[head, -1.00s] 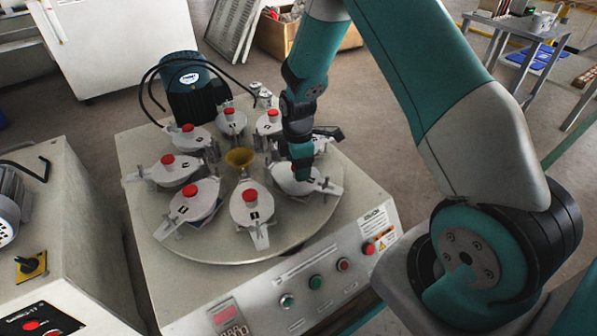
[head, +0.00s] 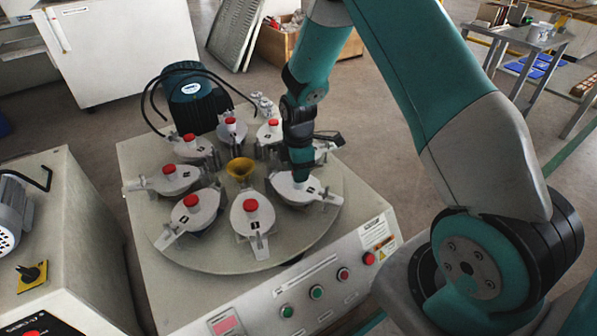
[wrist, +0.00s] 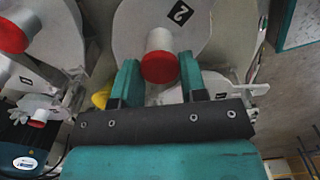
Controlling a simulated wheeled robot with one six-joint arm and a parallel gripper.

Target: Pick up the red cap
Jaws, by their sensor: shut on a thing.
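The red cap (wrist: 160,67) sits on the end of a white cylinder (wrist: 159,39) on a white lid (wrist: 186,25) with a black numbered tag, in the wrist view. My gripper (wrist: 157,74) has its two teal fingers on either side of the red cap and is shut on it. In the head view, my gripper (head: 301,180) points down over the front right pot lid (head: 322,197) of the round plate. It hides its red cap there. I cannot tell whether the cap is clear of the lid.
Several other lidded pots with red knobs, such as the front one (head: 251,205), ring the round plate (head: 230,250). A yellow funnel (head: 240,168) stands in the middle. A teal motor (head: 190,95) with black cables stands behind. A control panel (head: 300,295) runs along the front.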

